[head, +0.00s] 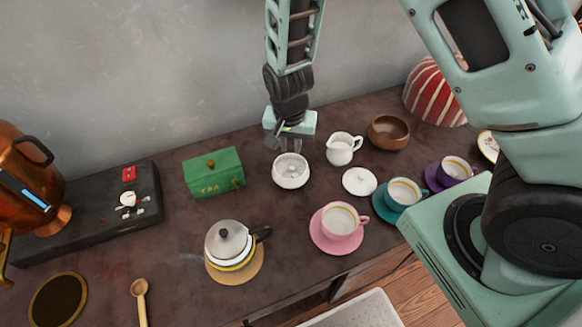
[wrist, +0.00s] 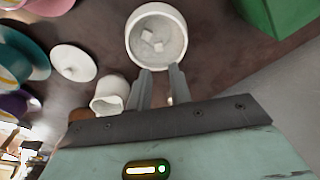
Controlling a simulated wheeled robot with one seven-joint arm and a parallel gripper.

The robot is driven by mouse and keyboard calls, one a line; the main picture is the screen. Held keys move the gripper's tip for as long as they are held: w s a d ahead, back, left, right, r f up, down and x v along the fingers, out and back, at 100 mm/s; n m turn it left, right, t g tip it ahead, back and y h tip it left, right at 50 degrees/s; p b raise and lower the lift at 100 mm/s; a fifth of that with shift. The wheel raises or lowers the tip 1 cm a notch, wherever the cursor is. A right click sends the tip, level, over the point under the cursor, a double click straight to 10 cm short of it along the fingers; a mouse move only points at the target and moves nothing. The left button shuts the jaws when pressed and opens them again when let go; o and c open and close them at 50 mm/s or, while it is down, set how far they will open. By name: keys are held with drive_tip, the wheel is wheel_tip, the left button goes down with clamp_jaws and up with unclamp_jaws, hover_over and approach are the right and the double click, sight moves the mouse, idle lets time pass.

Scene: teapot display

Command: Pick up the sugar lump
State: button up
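The white sugar bowl (head: 290,182) stands uncovered on the dark table, and its rim also shows in the wrist view (wrist: 130,42). Inside it, small white sugar lumps show in the wrist view, one of them (wrist: 147,35) left of and above another (wrist: 158,47). My gripper (head: 284,143) points down just behind the bowl in the head view. In the wrist view its two fingers (wrist: 160,71) are apart with nothing between them, tips at the near edge of the bowl in the picture. Their height over the rim is hard to tell.
A white creamer (head: 341,151) and the bowl's lid (head: 359,181) are right of the bowl. A green tea box (head: 212,174) stands left. Pink (head: 338,222), teal (head: 402,196) and purple (head: 455,172) cups, a wooden bowl (head: 388,134) and a teapot (head: 230,243) are around.

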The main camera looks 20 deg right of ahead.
sight(292, 167)
drive_tip(key=shift+w+d+f+p, duration=0.1)
drive_tip(key=shift+f+p, duration=0.3)
drive_tip(key=shift+f, duration=1.65)
drive_tip(key=shift+w+d+f+p, duration=0.1)
drive_tip(key=shift+f+p, duration=0.25)
drive_tip(key=shift+f, duration=1.7)
clamp_jaws()
